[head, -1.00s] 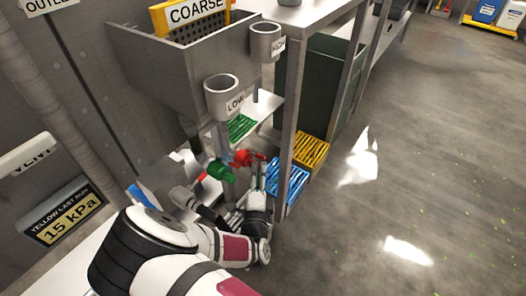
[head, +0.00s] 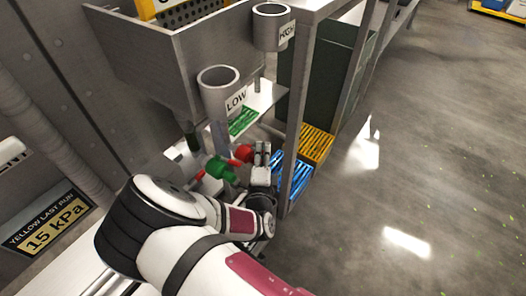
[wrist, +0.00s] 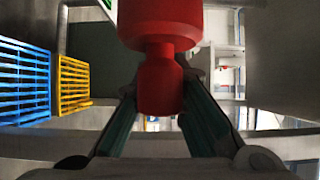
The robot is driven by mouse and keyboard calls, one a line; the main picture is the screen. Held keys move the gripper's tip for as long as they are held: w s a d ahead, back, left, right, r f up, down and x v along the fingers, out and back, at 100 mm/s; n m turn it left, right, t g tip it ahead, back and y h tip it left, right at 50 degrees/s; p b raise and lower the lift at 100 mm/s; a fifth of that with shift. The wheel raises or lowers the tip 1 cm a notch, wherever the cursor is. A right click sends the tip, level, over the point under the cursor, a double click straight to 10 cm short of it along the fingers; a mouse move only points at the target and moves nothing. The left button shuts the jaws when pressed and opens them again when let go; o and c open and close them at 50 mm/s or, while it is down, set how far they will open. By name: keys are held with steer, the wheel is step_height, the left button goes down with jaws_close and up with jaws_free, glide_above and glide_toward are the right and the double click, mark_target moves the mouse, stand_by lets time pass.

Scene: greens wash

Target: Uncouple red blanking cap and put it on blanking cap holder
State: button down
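The red blanking cap (head: 243,152) is in the middle of the head view, just right of a green coupling part (head: 220,168), under the LOW cup. In the wrist view the red cap (wrist: 160,88) fills the upper middle, with a wide body, a narrow neck and a knob toward me. My gripper (head: 262,152) is at the cap's right side. In the wrist view the fingers of my gripper (wrist: 161,90) lie on either side of the knob; I cannot tell whether they press on it. I cannot make out the blanking cap holder.
The LOW cup (head: 219,92) and HIGH cup (head: 271,28) hang above my gripper. A bench leg (head: 297,110) stands close to its right. Blue (head: 295,178) and yellow crates (head: 317,146) sit behind that leg. A green crate (head: 242,121) is on the lower shelf. Open floor lies to the right.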

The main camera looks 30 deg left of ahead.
steer(key=shift+w+r+n+y+p, duration=0.15)
steer(key=shift+n+y+p, duration=0.15)
steer(key=shift+p, duration=0.3)
steer(key=shift+w+a+n+g+y+p, duration=0.15)
steer(key=shift+w+n+g+y+p, duration=0.15)
steer(key=shift+n+g+y+p, duration=0.85)
steer(key=shift+w+a+n+g+y+p, duration=0.1)
steer(key=shift+w+n+g+y+p, duration=0.25)
steer(key=shift+n+g+y+p, duration=0.75)
steer(key=shift+w+a+n+g+y+p, duration=0.15)
steer(key=shift+w+n+g+y+p, duration=0.2)
steer(key=shift+g+y+p, duration=0.85)
steer(key=shift+s+t+h+p, duration=0.1)
steer(key=shift+t+h+p, duration=0.25)
steer(key=shift+p, duration=0.05)
steer(key=shift+f, duration=0.2)
steer(key=c, duration=1.6)
jaws_free()
